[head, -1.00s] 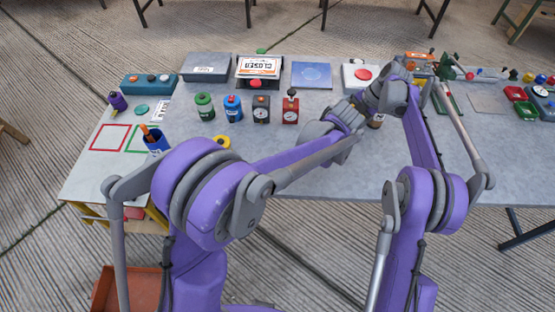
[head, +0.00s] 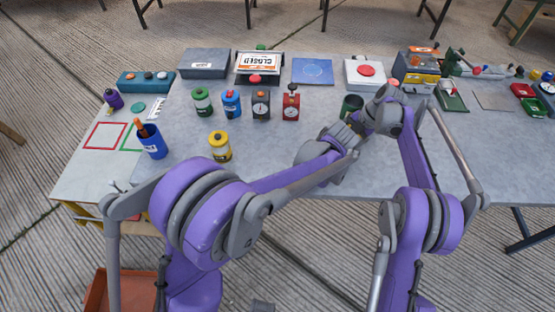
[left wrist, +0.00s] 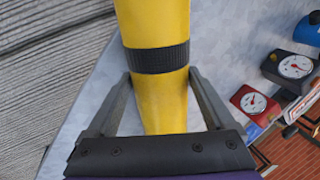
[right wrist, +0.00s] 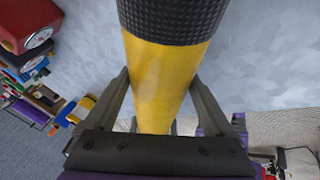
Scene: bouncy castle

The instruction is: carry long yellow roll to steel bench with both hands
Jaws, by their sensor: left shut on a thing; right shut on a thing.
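The long yellow roll (left wrist: 162,100) shows close up in the left wrist view, with a black band around it, between the fingers of my left gripper (left wrist: 161,73). In the right wrist view the roll (right wrist: 160,85) has a black textured section at the top and lies between the fingers of my right gripper (right wrist: 161,77). Both grippers are shut on it. In the head view my forearms meet over the right-middle part of the grey steel bench (head: 270,170), and they hide most or all of the roll. Its ends and any contact with the bench cannot be made out.
A yellow canister (head: 220,147), a blue cup (head: 152,142), a red gauge box (head: 291,104) and a dark green cup (head: 351,106) stand on the bench. Boxes and panels line its back. The front-middle surface is clear.

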